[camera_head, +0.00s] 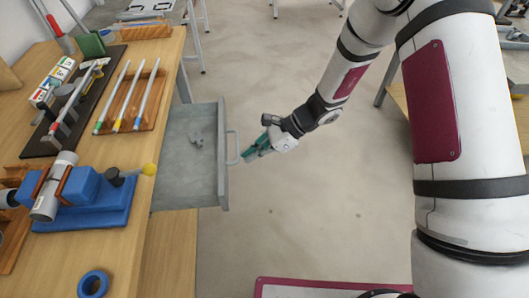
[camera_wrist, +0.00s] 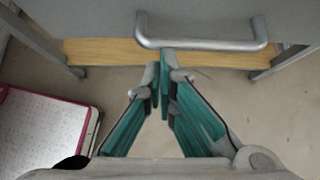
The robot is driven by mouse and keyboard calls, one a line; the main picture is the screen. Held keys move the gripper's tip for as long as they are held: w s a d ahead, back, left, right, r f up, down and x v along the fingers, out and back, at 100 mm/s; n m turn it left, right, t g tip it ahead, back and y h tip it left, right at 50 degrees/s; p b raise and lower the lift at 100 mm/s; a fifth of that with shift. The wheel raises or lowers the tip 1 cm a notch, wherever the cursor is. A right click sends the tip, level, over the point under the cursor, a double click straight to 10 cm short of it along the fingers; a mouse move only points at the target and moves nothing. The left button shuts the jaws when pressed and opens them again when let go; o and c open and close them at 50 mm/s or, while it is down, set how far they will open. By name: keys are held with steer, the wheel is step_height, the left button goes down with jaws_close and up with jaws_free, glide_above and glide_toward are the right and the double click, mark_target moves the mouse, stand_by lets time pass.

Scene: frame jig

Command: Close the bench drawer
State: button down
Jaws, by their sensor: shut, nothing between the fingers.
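The bench drawer (camera_head: 180,186) is grey metal and stands pulled out from the right side of the wooden bench. A small grey object (camera_head: 197,140) lies inside it. The drawer's bar handle (camera_head: 233,147) is on its front; it also shows across the top of the wrist view (camera_wrist: 200,44). My gripper (camera_head: 247,157) has green fingers and is shut and empty. It is just outside the drawer front, right at the handle. In the wrist view my fingertips (camera_wrist: 160,68) meet close under the handle bar; I cannot tell whether they touch it.
The floor (camera_head: 310,190) right of the drawer is open. Another table stands at the far right.

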glide_toward(176, 168)
steer(key=x, duration=0.5)
steer(key=shift+a+b, duration=0.1)
steer(key=shift+b, duration=0.3)
